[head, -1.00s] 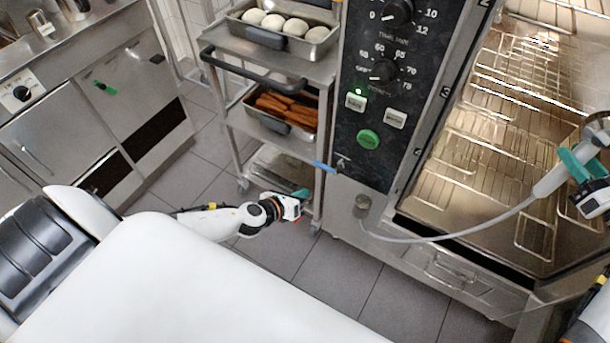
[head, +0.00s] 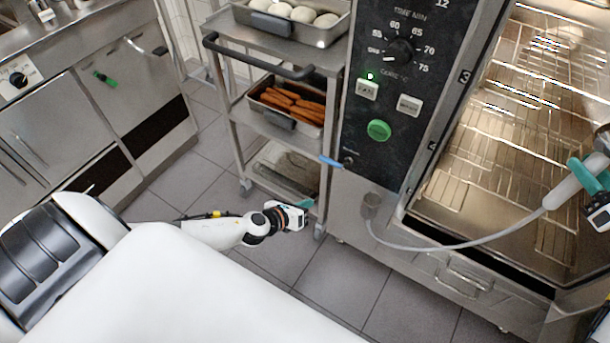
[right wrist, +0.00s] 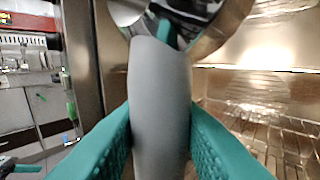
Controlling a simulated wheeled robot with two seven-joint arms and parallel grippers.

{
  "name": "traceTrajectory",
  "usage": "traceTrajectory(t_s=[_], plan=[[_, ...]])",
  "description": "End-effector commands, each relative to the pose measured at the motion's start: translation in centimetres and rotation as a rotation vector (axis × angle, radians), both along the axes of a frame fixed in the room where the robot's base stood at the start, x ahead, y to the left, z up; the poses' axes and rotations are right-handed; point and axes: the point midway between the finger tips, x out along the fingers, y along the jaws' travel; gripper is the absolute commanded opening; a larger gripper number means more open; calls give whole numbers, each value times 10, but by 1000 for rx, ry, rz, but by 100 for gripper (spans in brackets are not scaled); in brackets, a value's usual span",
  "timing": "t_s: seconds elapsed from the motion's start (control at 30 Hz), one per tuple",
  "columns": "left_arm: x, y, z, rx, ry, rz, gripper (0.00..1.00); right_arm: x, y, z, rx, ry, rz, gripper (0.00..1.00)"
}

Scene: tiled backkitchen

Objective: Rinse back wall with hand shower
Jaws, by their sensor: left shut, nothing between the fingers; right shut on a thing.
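The hand shower (head: 573,187) is a light grey handle at the right edge of the head view, with its hose (head: 450,245) running left to a fitting on the oven front. My right gripper (head: 588,178) is shut around the handle. In the right wrist view the grey handle (right wrist: 160,105) stands between the teal fingers, with the metal shower head (right wrist: 190,22) above it. The oven chamber (head: 520,110) is open and lit, with wire racks inside. Its back wall is only partly visible behind the racks. My left gripper (head: 306,204) is shut and empty, low beside the trolley.
A trolley (head: 270,125) left of the oven carries a tray of pale dough balls (head: 290,12) and a tray of orange sticks (head: 290,100). Steel cabinets (head: 70,120) stand at the left. Tiled floor lies clear between them. The oven's control panel (head: 400,80) borders the opening.

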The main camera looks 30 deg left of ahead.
Motion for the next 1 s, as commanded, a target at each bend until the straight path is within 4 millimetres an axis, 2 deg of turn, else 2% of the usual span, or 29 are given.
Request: traceTrajectory(t_s=[0.03, 1.0], plan=[[0, 0, -13, 0, 0, 0, 0, 0, 0, -10, 1, -4, 0, 0], [0, 0, -128, 0, 0, 0, 0, 0, 0, -113, 1, -2, 0, 0]])
